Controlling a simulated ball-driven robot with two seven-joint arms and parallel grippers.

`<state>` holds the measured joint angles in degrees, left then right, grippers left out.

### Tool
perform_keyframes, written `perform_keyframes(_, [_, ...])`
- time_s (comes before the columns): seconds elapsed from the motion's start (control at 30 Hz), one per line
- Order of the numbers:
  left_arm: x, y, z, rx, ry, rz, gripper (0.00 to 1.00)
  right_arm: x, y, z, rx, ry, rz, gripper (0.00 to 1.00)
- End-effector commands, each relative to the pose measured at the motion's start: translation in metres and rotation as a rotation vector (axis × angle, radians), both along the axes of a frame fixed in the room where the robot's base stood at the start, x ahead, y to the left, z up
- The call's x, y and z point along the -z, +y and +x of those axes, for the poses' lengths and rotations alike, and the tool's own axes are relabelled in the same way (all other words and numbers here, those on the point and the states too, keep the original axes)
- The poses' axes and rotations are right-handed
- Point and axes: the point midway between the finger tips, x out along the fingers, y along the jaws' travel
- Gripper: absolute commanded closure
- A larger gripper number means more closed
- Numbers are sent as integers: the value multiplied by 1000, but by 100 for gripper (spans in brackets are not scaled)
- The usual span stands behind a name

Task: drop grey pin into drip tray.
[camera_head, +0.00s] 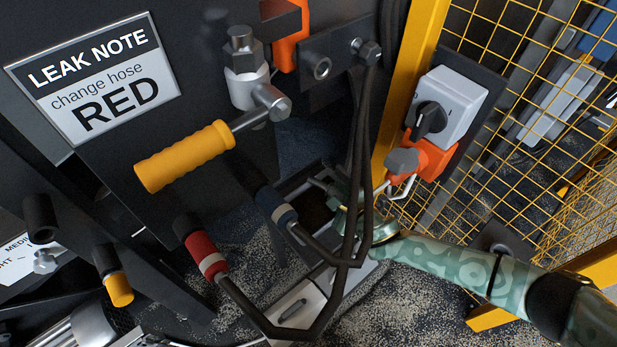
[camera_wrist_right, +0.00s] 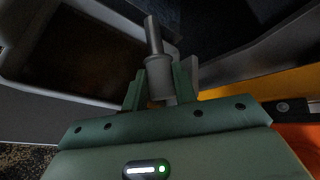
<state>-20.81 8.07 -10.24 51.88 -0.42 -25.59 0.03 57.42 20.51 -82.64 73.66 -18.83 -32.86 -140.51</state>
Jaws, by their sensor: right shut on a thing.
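My right gripper (camera_wrist_right: 160,88) is shut on the grey pin (camera_wrist_right: 154,38), a stepped cylinder with a thin shaft and a wider collar between the two green fingers. In the wrist view, the drip tray (camera_wrist_right: 30,82) shows at the left as a grey-rimmed box with a dark brown inside. The pin's tip is close to the tray's right side in that view; its height above the tray I cannot tell. In the head view, my right gripper (camera_head: 338,197) is partly hidden behind black hoses, near the dark tray opening. My left gripper is not in view.
Black hoses (camera_head: 352,170) hang in front of my right gripper. A red-collared hose end (camera_head: 202,252), a yellow handle (camera_head: 185,157) and a leak note (camera_head: 95,78) are at the left. A yellow post (camera_head: 408,80), switch box (camera_head: 440,105) and mesh fence (camera_head: 540,130) bound the right.

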Motion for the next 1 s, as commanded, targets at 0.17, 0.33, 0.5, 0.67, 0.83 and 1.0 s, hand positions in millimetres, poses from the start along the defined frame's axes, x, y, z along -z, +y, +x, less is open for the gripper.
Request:
perform_keyframes(0.17, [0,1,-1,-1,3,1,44,-1,0,0,0,-1,1,70])
perform_keyframes(0.33, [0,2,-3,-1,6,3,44,0,0,0,0,-1,1,47])
perform_keyframes(0.5, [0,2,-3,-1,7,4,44,0,0,0,0,0,0,47])
perform_keyframes(0.67, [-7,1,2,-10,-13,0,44,-10,-6,-9,0,-4,-2,47])
perform_keyframes(0.83, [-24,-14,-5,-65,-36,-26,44,-35,-22,-37,0,-8,-2,47])
perform_keyframes(1.0, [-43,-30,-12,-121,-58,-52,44,-58,-42,-75,0,-6,-2,47])
